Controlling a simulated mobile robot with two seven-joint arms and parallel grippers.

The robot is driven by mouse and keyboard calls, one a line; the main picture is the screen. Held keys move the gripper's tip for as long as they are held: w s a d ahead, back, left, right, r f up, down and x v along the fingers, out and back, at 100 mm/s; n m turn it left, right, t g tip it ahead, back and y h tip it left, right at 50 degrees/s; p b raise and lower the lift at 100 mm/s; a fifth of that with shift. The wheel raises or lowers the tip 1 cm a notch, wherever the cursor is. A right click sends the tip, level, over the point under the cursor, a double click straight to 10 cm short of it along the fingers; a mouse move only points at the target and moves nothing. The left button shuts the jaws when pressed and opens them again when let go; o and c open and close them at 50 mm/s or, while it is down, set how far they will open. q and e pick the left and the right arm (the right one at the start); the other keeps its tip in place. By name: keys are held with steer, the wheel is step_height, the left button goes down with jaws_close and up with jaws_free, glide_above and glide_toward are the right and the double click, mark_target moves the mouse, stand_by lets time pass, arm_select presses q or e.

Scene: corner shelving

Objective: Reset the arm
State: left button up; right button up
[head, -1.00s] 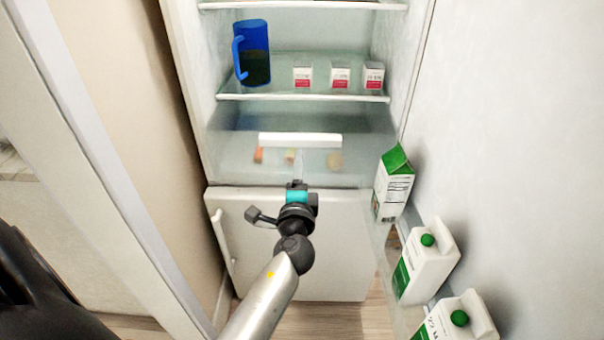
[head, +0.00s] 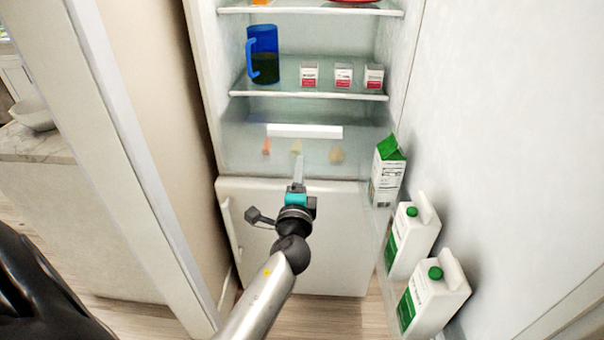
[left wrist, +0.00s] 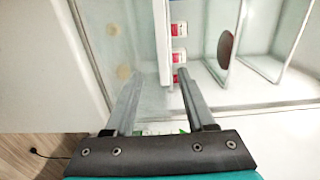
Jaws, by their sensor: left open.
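My left gripper (head: 298,172) is in the middle of the head view, in front of the open fridge (head: 228,200). In the left wrist view its two fingers (left wrist: 158,85) stand apart with nothing held between them. The fridge shelves and drawer front lie beyond the fingers. My right gripper is not in view.
A blue pitcher (head: 263,55) and three small red-and-white cartons, one at the middle (head: 343,75), stand on a fridge shelf. A green-topped carton (head: 388,172) and two white jugs (head: 435,295) stand in the door at right. A white bowl (head: 33,114) sits on a counter at left.

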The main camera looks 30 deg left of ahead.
arm_select(q)
steer(key=s+d+f+n+g+h, duration=0.1)
steer(key=s+d+f+g+h, duration=0.2)
steer(key=f, duration=0.7)
steer(key=s+d+f+n+g+h, duration=0.1)
steer(key=s+d+f+g, duration=0.15)
steer(key=s+f, duration=0.55)
steer(key=s+d+f+n+g+h, duration=0.1)
steer(key=s+d+f+h, duration=0.15)
steer(key=f, duration=1.05)
steer(key=s+d+f+n+g, duration=0.1)
steer(key=s+f, duration=0.4)
steer(key=s, duration=0.5)
steer(key=s+d+f+n+g+h, duration=0.1)
steer(key=s+d+f+n+g, duration=0.1)
steer(key=s, duration=0.9)
steer(key=s+d+f+n+g+h, duration=0.1)
steer(key=s+d+f+n+g, duration=0.1)
steer(key=s+f+g, duration=0.3)
steer(key=s+f+n, duration=0.1)
steer(key=s+f, duration=0.2)
steer(key=s, duration=0.3)
steer(key=shift+d+f+n, duration=0.2)
steer(key=shift+f+n, duration=0.05)
steer(key=shift+n, duration=0.05)
